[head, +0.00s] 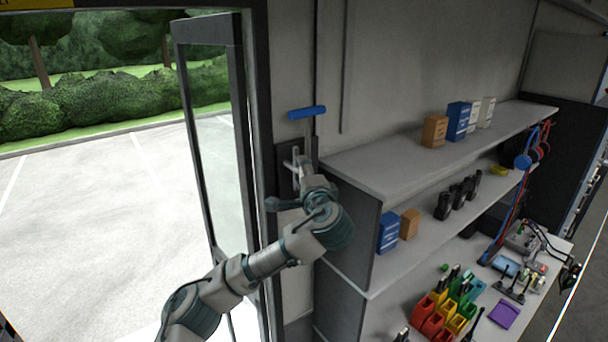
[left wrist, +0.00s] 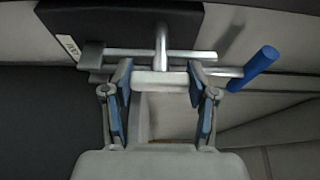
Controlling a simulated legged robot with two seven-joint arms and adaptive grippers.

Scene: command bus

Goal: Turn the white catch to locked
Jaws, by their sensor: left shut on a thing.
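The white catch (left wrist: 165,78) shows in the left wrist view as a short pale bar between the fingers of my left gripper (left wrist: 162,100). The blue-padded fingers are shut on it, one at each end. It sits in front of a dark plate (left wrist: 120,25) with metal rods and a small white label whose text is too small to read. In the head view my left gripper (head: 302,172) is at the dark plate beside the open door, largely hidden by my own wrist. My right gripper is in neither view.
A lever with a blue grip (head: 307,113) stands just above my left gripper; the grip also shows in the left wrist view (left wrist: 262,61). A glass door (head: 215,150) stands open at left. Shelves (head: 375,180) with boxes, radios and bins are close at right.

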